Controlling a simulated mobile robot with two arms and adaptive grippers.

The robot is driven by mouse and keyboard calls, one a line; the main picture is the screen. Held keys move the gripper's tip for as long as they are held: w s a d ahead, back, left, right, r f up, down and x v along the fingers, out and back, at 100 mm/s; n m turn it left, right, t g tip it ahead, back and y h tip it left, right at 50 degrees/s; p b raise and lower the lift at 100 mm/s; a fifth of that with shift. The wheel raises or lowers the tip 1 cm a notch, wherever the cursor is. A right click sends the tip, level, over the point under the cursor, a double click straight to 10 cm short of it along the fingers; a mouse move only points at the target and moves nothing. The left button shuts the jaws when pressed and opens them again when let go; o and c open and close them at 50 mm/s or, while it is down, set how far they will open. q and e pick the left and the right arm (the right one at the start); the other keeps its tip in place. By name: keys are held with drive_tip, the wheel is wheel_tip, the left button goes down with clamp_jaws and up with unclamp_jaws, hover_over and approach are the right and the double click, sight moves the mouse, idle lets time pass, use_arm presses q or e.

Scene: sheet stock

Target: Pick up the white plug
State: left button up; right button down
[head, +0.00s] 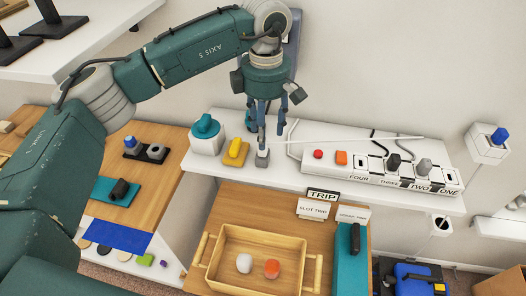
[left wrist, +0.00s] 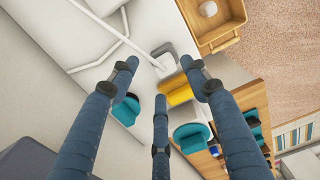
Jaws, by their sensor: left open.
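A small pale grey-white block, which looks like the white plug (head: 262,158), stands on the white shelf (head: 205,166) beside a yellow block. A thin white cord or rod seems to run from near it to the right. It also shows in the left wrist view (left wrist: 165,60), just beyond the fingers. My left gripper (head: 265,128) points down close above it, three fingers spread and empty. In the left wrist view my left gripper (left wrist: 160,82) is open, with the plug near the fingertips; whether they touch cannot be told. My right gripper is not in view.
A white power strip (head: 375,176) with black and grey plugs lies right on the shelf. A yellow block (head: 236,152) and a teal-topped white pot (head: 206,135) stand close left. Below are a wooden tray (head: 215,266) and signs, including one reading TRIP (head: 322,195).

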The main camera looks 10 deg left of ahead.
use_arm(q)
drive_tip(key=f, duration=0.1)
drive_tip(key=f+p, duration=0.2)
drive_tip(key=shift+s+a+f, duration=0.3)
drive_tip(key=shift+f, duration=0.5)
drive_tip(key=shift+d, duration=0.1)
clamp_jaws()
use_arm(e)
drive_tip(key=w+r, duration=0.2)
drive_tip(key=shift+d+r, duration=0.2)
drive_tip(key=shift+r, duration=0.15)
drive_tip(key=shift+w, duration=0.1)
